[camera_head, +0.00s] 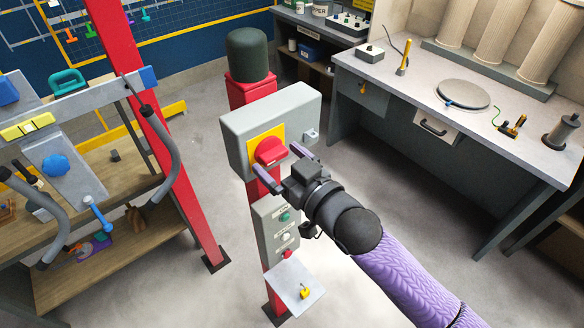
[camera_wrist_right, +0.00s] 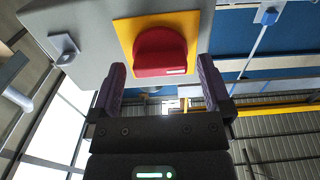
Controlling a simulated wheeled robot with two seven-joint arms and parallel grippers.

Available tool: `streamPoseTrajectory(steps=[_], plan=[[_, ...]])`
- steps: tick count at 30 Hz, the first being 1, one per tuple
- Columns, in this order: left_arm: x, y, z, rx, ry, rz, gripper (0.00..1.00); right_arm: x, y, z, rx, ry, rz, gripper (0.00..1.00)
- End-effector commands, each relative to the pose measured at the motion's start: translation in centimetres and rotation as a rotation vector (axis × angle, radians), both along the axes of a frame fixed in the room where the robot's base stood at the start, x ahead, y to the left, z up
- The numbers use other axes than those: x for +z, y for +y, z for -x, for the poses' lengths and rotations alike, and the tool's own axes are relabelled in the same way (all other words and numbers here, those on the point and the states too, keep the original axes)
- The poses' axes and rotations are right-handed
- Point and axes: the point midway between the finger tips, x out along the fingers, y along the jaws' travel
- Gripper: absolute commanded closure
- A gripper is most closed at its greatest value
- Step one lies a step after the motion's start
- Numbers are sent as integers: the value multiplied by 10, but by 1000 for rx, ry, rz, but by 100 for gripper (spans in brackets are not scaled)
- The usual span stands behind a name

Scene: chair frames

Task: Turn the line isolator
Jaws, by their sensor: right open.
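The line isolator is a red rotary handle (camera_head: 270,151) on a yellow plate (camera_head: 256,142), on the front of a grey box (camera_head: 235,137) on a red post. In the right wrist view the red handle (camera_wrist_right: 160,52) sits ahead of and between the fingertips, with its white mark at the lower right. My right gripper (camera_head: 276,160) is open, its purple fingers to either side of the handle's direction. In the right wrist view the open fingers (camera_wrist_right: 160,80) appear short of the handle, with nothing between them. My left gripper is not in view.
Below the isolator are a grey button box (camera_head: 267,232) and a small shelf with a yellow padlock (camera_head: 304,291). A chair frame rig (camera_head: 75,170) stands at the left. A workbench (camera_head: 400,84) is at the right.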

Motion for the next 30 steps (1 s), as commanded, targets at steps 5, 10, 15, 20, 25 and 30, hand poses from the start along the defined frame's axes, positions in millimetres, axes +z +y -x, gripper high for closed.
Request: streamPoseTrajectory(steps=[5,10,15,20,25,30], plan=[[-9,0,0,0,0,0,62,-4,-24,33,1,1,3,0],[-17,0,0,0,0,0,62,-4,-45,62,0,3,4,0],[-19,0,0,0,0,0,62,-1,-53,73,0,0,3,0],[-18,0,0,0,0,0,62,0,-53,73,0,0,2,0],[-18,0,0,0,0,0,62,0,-53,73,0,0,2,0],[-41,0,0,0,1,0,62,-48,-63,63,-48,49,31,0]])
